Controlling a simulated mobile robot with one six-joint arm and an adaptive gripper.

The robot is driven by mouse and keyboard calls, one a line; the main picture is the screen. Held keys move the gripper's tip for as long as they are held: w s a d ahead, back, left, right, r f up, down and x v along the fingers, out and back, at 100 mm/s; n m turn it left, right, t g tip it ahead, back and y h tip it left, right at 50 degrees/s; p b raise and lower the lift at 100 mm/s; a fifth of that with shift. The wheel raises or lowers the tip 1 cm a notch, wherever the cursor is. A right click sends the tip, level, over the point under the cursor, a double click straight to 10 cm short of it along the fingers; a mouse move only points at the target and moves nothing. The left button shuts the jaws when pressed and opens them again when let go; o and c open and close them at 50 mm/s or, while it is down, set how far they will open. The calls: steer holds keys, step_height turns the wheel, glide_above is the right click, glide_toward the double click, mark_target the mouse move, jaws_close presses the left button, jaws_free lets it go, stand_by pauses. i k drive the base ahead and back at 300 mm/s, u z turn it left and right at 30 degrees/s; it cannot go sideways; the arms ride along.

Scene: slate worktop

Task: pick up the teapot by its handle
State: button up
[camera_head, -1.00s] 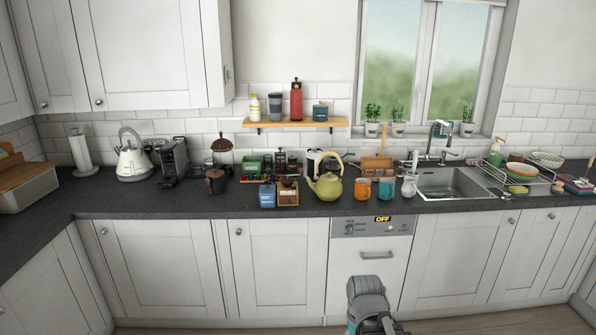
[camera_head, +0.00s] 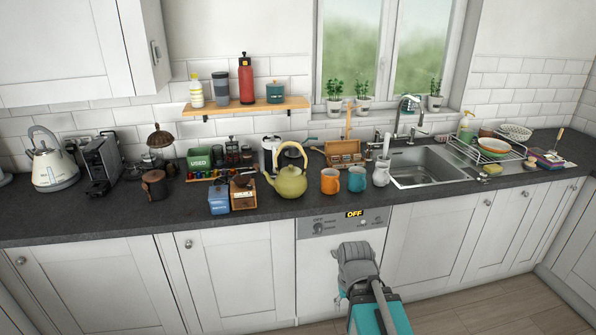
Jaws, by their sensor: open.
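The yellow-green teapot (camera_head: 290,184) stands upright on the dark worktop (camera_head: 120,218), near its front edge and above the dishwasher. Its arched handle (camera_head: 303,152) rises over the lid, and its spout points left. Nothing covers the handle from this side. Part of my own grey and teal arm shows at the bottom, in front of the dishwasher and below the teapot. My gripper's fingers do not show in the camera_head view.
An orange mug (camera_head: 330,182) and a teal mug (camera_head: 357,180) stand right of the teapot. A wooden coffee grinder (camera_head: 243,197) and blue box (camera_head: 219,200) stand left. A white kettle (camera_head: 51,167) is farther left. The shelf (camera_head: 240,107) hangs behind; the sink (camera_head: 425,167) lies right.

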mark_target(288, 188)
steer(key=z, duration=0.1)
steer(key=i, duration=1.05)
steer(key=z, duration=0.2)
